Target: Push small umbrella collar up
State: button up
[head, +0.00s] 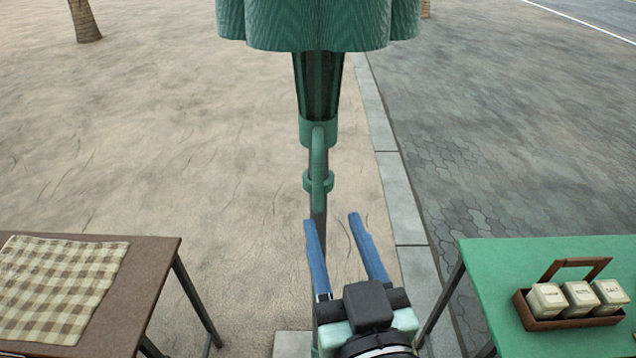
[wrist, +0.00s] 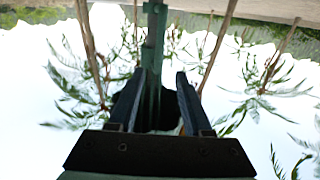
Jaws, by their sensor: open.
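The umbrella (head: 318,25) stands upright ahead of me, with its green canopy folded or hanging at the top of the head view. A green collar (head: 304,133) sits around the pole below the dark struts, with a green bar running down its front to a small ring (head: 308,185). My gripper (head: 332,217) is open and empty, its two blue fingers just below the ring. The left finger overlaps the pole (head: 318,208) in the head view; I cannot tell whether they touch. The wrist view is upside down and shows the green pole (wrist: 154,35) beyond the open fingers.
A brown table (head: 150,262) with a checked cloth (head: 55,285) stands at left. A green table (head: 490,285) at right holds a wooden caddy (head: 530,322) with three white jars (head: 579,296). Between the tables is open ground; a kerb (head: 385,150) runs behind the pole.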

aim_at(319, 177)
jog(key=p+x, duration=0.1)
jog(key=x, duration=1)
jog(key=shift+w+d, duration=0.1)
jog(key=shift+w, duration=0.1)
jog(key=shift+c, duration=0.2)
grip_shut()
dwell(0.8)
